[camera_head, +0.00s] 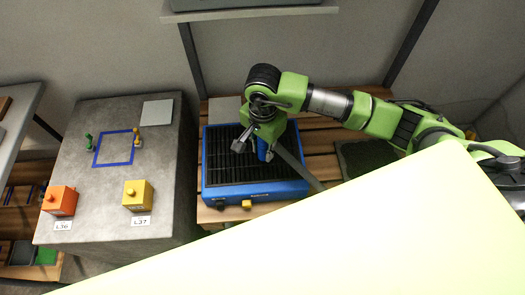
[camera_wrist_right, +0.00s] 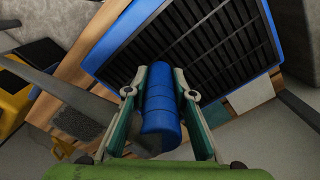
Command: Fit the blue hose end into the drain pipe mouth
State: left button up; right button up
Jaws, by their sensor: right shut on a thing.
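My right gripper (camera_head: 256,146) is shut on the blue hose end (camera_head: 263,151), above the right part of the blue unit with a black slatted grille. In the right wrist view the blue hose end (camera_wrist_right: 160,104) is a ribbed cylinder between the two fingers. I cannot make out the drain pipe mouth in either view. My left gripper is not in view.
The blue unit (camera_head: 256,190) sits on a slatted wooden bench (camera_head: 322,142). To the left, a grey block (camera_head: 100,215) carries an orange box (camera_head: 59,201), a yellow box (camera_head: 137,195) and a blue square outline. A large pale surface (camera_head: 350,240) covers the lower right.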

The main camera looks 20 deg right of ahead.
aim_at(262, 155)
jog(key=shift+w+f, duration=0.35)
jog(key=shift+f, duration=0.2)
notch_tip(262, 155, down, 3)
jog(key=shift+r+p, duration=0.1)
jog(key=shift+p, duration=0.5)
jog(key=shift+f+b, duration=0.35)
jog(key=shift+b, duration=0.05)
jog(key=o, duration=1.1)
jog(key=shift+o, duration=0.2)
jog(key=shift+r, duration=0.1)
